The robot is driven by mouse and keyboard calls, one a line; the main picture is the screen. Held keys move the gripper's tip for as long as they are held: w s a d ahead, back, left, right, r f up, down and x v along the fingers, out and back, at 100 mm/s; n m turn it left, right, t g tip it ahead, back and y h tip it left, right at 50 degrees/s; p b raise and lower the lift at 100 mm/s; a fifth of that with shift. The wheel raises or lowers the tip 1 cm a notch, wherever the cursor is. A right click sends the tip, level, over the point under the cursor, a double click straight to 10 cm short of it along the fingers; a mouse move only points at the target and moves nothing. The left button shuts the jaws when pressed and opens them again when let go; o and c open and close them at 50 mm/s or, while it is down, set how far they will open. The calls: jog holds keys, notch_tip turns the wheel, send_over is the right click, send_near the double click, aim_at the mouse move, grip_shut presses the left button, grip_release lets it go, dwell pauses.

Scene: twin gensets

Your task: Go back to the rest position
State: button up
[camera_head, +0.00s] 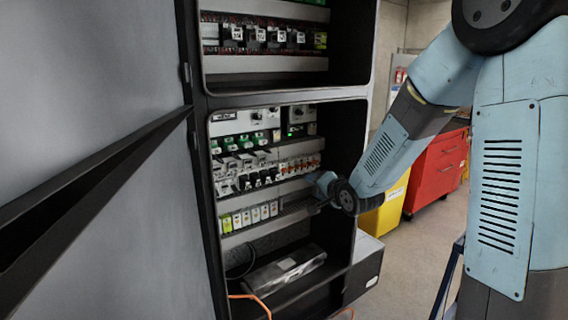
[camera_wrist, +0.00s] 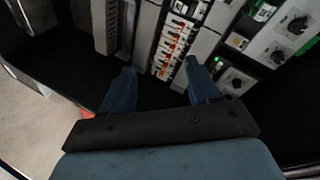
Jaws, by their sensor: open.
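My gripper (camera_wrist: 160,80) is open and empty in the wrist view, its two blue fingers apart. Behind the gap between them are a row of breakers with orange marks (camera_wrist: 176,44) and dark space. In the head view my arm reaches in from the right, and my gripper (camera_head: 318,190) is at the front of the lower opening of the electrical cabinet (camera_head: 362,200), beside the breaker rows. The fingertips are small there, and I cannot tell whether they touch anything.
A grey door panel (camera_head: 80,90) with a black bar fills the left. The upper cabinet bay (camera_head: 265,64) is above. A red drawer unit (camera_head: 436,166) and a yellow bin (camera_head: 388,212) stand behind my arm. Open floor (camera_head: 415,255) lies at the lower right.

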jog(key=s+d+r+n+g+h, duration=0.25)
jog(key=s+d+r, duration=0.2)
jog(key=s, duration=0.25)
jog(key=s+d+r+n+g+h, duration=0.1)
jog(key=s+d+r+h, duration=0.3)
jog(key=s, duration=0.3)
jog(key=s+d+r+n+g, duration=0.1)
jog(key=s+d+n+g, duration=0.1)
jog(key=s, duration=0.8)
jog(key=s+d+r+n+g+y, duration=0.1)
jog(key=s+d+n+g, duration=0.1)
jog(key=s, duration=0.8)
jog(key=shift+s+d+r, duration=0.3)
jog(key=shift+s+d, duration=0.05)
